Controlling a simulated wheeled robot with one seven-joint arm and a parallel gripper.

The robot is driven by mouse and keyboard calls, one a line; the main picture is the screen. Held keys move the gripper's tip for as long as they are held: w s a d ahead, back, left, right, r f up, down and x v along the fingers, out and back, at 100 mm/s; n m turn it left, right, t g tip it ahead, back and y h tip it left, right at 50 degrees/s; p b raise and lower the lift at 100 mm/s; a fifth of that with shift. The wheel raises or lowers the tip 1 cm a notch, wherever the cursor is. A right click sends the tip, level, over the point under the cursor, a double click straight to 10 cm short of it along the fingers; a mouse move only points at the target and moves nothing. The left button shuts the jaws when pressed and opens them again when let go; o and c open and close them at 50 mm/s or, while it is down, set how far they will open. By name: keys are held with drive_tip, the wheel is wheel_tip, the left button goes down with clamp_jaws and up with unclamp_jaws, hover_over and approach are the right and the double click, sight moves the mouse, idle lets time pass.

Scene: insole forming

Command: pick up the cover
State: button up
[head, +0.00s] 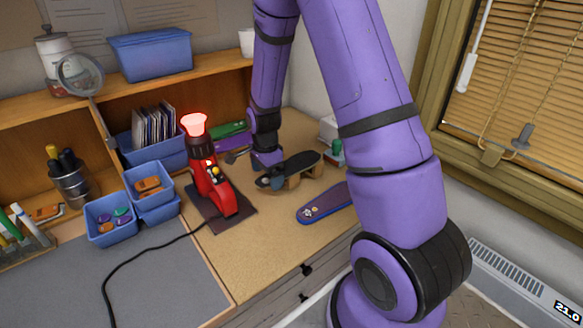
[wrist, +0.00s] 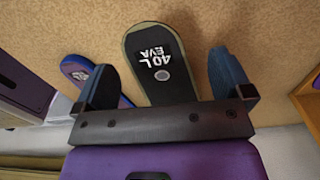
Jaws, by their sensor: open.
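No piece is plainly marked as the cover. A dark sole-shaped piece (head: 303,161) with a tan edge rests on a wooden support on the bench. It also shows in the wrist view (wrist: 172,85), marked "40 L EVA" with a grey round spot. My gripper (head: 267,174) is at its left end; in the wrist view my gripper (wrist: 176,88) is open, with one blue finger on each side of the piece. I cannot tell whether they touch it. A blue-purple sole-shaped piece (head: 325,203) lies to the right and nearer; it also shows in the wrist view (wrist: 75,70).
A red heat tool (head: 211,180) with a glowing top stands on a dark mat left of my gripper. Green (head: 230,129) and purple sole-shaped pieces lie behind. Blue bins (head: 110,220) fill the left.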

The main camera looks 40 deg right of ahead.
drive_tip(key=shift+f, duration=0.25)
idle(0.3)
drive_tip(key=c, duration=1)
